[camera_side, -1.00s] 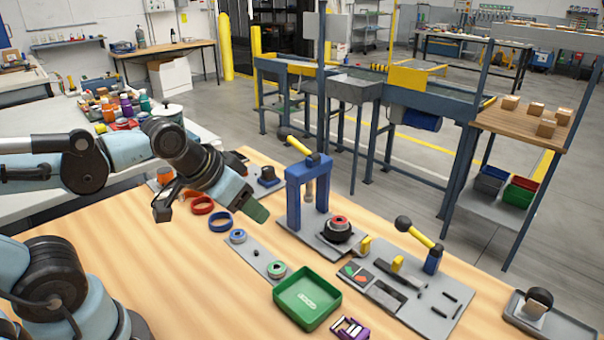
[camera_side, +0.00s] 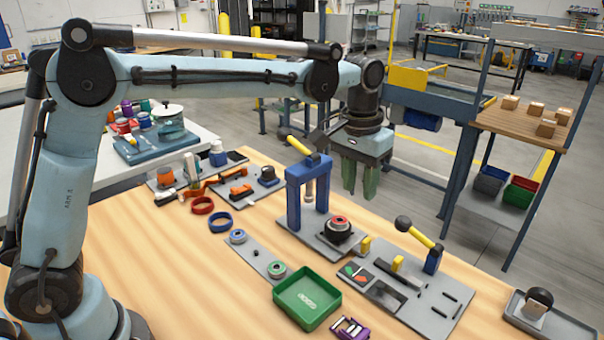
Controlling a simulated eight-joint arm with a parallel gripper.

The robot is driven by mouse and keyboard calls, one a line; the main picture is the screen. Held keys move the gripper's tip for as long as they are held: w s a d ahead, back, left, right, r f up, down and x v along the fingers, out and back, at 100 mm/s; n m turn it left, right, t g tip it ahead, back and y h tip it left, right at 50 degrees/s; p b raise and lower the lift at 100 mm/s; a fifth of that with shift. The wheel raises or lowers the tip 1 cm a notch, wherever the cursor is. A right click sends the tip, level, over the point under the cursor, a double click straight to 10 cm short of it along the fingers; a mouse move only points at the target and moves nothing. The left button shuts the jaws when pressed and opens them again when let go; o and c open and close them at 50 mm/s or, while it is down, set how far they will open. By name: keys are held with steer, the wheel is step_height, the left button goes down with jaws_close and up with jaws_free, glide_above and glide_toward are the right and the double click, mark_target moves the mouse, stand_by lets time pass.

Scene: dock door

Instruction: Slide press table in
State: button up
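The blue press (camera_side: 308,195) stands on a grey base plate (camera_side: 300,232), its yellow lever (camera_side: 302,149) angled up to the left with a dark knob. A black round piece with a red ring on top (camera_side: 338,230) sits on the plate in front and to the right of the press frame, out from under the ram (camera_side: 309,190). I take it to be on the press table; the slide under it is hidden. My gripper (camera_side: 361,190) points down in the air, right of and apparently beyond the press. Its two green fingers are apart with nothing between them.
A fixture plate with a yellow-handled lever (camera_side: 420,232) lies to the right. A green tray (camera_side: 307,298) and a purple part (camera_side: 349,328) are at the front. A grey strip with ring parts (camera_side: 257,254) and blue and red rings lie left. Bare wood is at front left.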

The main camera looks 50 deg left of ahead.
mark_target(366, 239)
steer(key=shift+g, duration=0.5)
steer(key=f, duration=0.4)
steer(key=w+d+f, duration=0.1)
steer(key=f, duration=0.4)
steer(key=d+f, duration=0.1)
steer(key=f, duration=0.4)
steer(key=shift+w+f, duration=0.1)
steer(key=shift+w, duration=0.3)
jaws_close()
